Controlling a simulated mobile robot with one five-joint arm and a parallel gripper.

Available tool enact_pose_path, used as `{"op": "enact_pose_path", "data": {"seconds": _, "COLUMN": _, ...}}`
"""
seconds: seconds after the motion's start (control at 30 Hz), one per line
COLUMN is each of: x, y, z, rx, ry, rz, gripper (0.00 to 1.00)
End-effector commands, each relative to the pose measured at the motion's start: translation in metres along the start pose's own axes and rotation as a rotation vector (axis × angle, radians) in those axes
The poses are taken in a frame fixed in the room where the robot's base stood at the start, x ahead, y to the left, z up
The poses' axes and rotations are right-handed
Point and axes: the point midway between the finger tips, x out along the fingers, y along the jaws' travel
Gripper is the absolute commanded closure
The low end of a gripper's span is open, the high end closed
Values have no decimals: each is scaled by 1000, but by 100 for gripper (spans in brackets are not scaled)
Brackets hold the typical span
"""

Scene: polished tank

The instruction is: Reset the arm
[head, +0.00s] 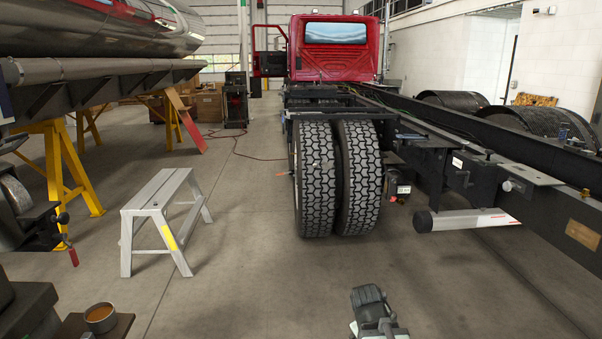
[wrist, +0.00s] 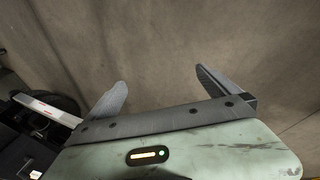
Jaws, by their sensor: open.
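My gripper (wrist: 158,92) is open and empty in the wrist view, its two grey fingers spread wide with bare grey-brown floor beyond them. In the head view my arm's end shows at the bottom edge, right of centre, over open floor. The fingers cannot be made out clearly there. Nothing touches the gripper in either view.
A truck frame (head: 480,170) with dual tyres (head: 338,178) and a red cab (head: 334,50) fills the right and centre. A grey step stool (head: 160,218) stands left. Yellow stands (head: 62,165) carry a polished tank (head: 110,28). Floor in the lower middle is clear.

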Motion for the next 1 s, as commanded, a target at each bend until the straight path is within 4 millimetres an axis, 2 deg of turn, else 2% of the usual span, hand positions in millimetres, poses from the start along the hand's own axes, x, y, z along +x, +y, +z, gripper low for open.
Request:
{"op": "enact_pose_path", "data": {"seconds": 0.03, "x": -1, "y": -22, "z": 10, "rx": 84, "ry": -40, "rz": -93, "gripper": 0}}
{"op": "enact_pose_path", "data": {"seconds": 0.1, "x": -7, "y": -54, "z": 23, "rx": 202, "ry": -111, "rz": -221, "gripper": 0}}
{"op": "enact_pose_path", "data": {"seconds": 0.2, "x": -22, "y": -88, "z": 44, "rx": 380, "ry": -256, "rz": -347, "gripper": 0}}
{"op": "enact_pose_path", "data": {"seconds": 0.3, "x": -58, "y": -71, "z": 37, "rx": 403, "ry": -257, "rz": -335, "gripper": 0}}
{"op": "enact_pose_path", "data": {"seconds": 0.47, "x": -102, "y": -53, "z": 28, "rx": 401, "ry": -255, "rz": -333, "gripper": 0}}
{"op": "enact_pose_path", "data": {"seconds": 0.7, "x": -176, "y": -23, "z": 14, "rx": 400, "ry": -253, "rz": -332, "gripper": 0}}
{"op": "enact_pose_path", "data": {"seconds": 0.83, "x": -192, "y": -17, "z": 11, "rx": 399, "ry": -253, "rz": -332, "gripper": 0}}
{"op": "enact_pose_path", "data": {"seconds": 1.0, "x": -190, "y": -17, "z": 11, "rx": 399, "ry": -253, "rz": -332, "gripper": 0}}
